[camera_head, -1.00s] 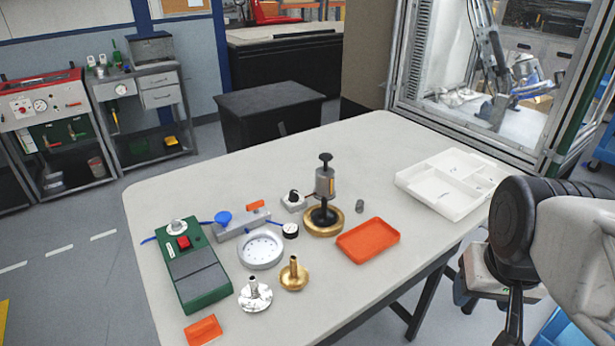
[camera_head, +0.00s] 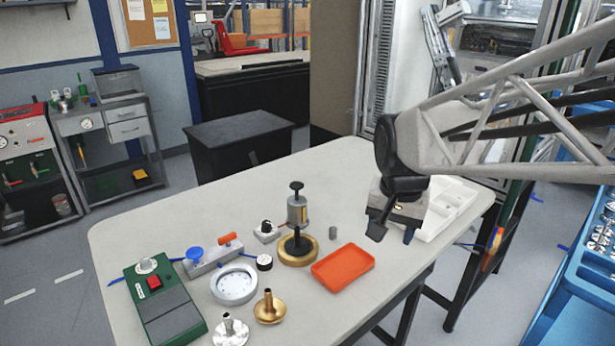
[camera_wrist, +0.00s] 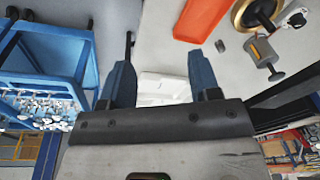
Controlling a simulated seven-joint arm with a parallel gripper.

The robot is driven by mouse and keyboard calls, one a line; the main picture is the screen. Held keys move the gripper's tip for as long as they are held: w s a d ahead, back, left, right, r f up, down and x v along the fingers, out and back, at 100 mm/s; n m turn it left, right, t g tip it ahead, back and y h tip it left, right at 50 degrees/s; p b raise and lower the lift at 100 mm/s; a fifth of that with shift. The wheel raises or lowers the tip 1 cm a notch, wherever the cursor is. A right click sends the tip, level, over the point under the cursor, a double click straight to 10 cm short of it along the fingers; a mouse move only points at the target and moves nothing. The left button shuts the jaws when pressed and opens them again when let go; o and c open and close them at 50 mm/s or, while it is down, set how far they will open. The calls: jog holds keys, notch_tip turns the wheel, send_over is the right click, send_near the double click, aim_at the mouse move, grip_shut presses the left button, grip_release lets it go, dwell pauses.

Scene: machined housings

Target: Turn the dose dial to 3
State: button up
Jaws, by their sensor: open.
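A green box (camera_head: 163,300) at the left carries a silver round knob (camera_head: 146,265) and a red button. I cannot tell which knob is the dose dial, and no numbers are readable. My gripper (camera_head: 392,232) is open and empty above the table's right side, in front of the white tray and well right of both knobs. Its two fingers are apart in the wrist view (camera_wrist: 160,72), with no knob between them.
A tall grey-and-black pump on a brass base (camera_head: 298,249) and an orange tray (camera_head: 343,267) stand between my gripper and the knobs. A white divided tray (camera_head: 452,205) is partly behind my gripper. A grey valve block (camera_head: 213,256), round dish (camera_head: 234,284) and flanged parts (camera_head: 269,308) crowd the left.

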jog(key=w+a+f+m+g, duration=0.1)
jog(key=w+a+f+m, duration=0.2)
jog(key=w+a, duration=1.1)
jog(key=m, duration=0.3)
send_over(266, 222)
jog(key=shift+g, duration=0.4)
notch_tip(266, 222, down, 7)
jog(key=shift+f, duration=0.15)
jog(key=shift+f, duration=3.75)
jog(key=shift+c, duration=0.2)
jog(key=c, duration=0.9)
